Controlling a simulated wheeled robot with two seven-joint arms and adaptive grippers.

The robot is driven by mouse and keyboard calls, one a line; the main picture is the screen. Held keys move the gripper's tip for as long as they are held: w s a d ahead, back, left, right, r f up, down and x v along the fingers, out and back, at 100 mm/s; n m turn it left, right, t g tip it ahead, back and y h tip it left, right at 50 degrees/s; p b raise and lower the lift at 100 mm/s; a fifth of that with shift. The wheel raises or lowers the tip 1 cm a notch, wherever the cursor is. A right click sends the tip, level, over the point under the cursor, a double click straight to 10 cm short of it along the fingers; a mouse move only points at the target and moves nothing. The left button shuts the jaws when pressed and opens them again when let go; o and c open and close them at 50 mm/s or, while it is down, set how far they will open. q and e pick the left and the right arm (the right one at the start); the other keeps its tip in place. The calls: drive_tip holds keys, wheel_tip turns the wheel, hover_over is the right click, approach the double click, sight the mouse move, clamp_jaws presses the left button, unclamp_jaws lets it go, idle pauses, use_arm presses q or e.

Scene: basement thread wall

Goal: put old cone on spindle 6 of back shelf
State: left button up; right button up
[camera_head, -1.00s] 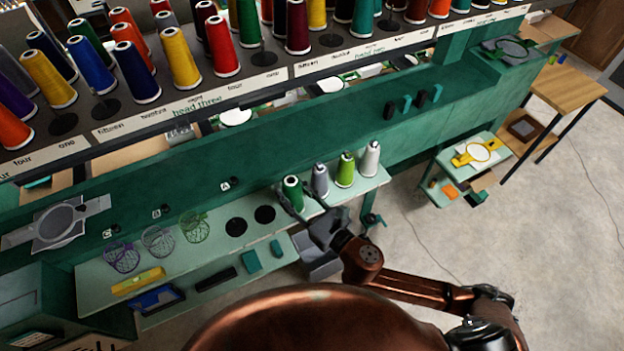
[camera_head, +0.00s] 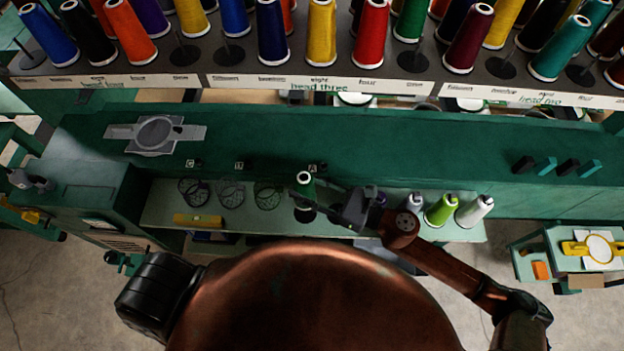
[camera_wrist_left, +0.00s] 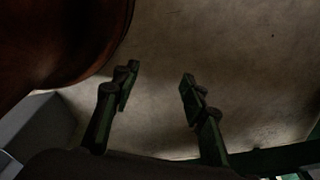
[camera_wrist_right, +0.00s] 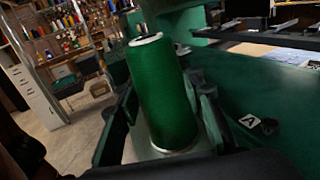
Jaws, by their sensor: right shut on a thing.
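A green thread cone (camera_head: 306,190) stands about upright at the right gripper (camera_head: 322,202). In the right wrist view the same green cone (camera_wrist_right: 165,95) is between the two fingers, and the right gripper is shut on it. It is over or on the lower ledge; I cannot tell whether its base touches. The back shelf (camera_head: 130,84) carries several coloured cones and some bare spindles on dark discs. Its label strip reads "head three" in the middle; I cannot pick out spindle 6. The left gripper (camera_wrist_left: 158,80) is open and empty, above the floor.
Grey, lime (camera_head: 440,210) and white (camera_head: 474,211) cones stand on the ledge (camera_head: 165,205) right of the right gripper. Wire baskets (camera_head: 230,192) are left of it. A green wall (camera_head: 400,145) rises between ledge and shelf. A cart (camera_head: 560,255) stands at the right.

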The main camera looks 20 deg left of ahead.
wheel_tip(320, 180, down, 3)
drive_tip(key=shift+a+r+b, duration=0.1)
drive_tip(key=shift+b, duration=0.85)
drive_tip(key=shift+f+b, duration=0.3)
drive_tip(key=shift+f, duration=0.4)
wheel_tip(320, 180, down, 2)
drive_tip(key=shift+f+b, duration=0.2)
drive_tip(key=shift+b, duration=0.95)
drive_tip(key=shift+f, duration=0.35)
drive_tip(key=shift+f+b, duration=0.35)
drive_tip(key=shift+b, duration=0.25)
drive_tip(key=shift+f, duration=0.2)
use_arm(q)
drive_tip(key=s+f, duration=0.5)
drive_tip(key=f, duration=0.1)
drive_tip(key=shift+a+f+g, duration=0.15)
drive_tip(key=shift+f+g, duration=0.15)
drive_tip(key=shift+g, duration=0.1)
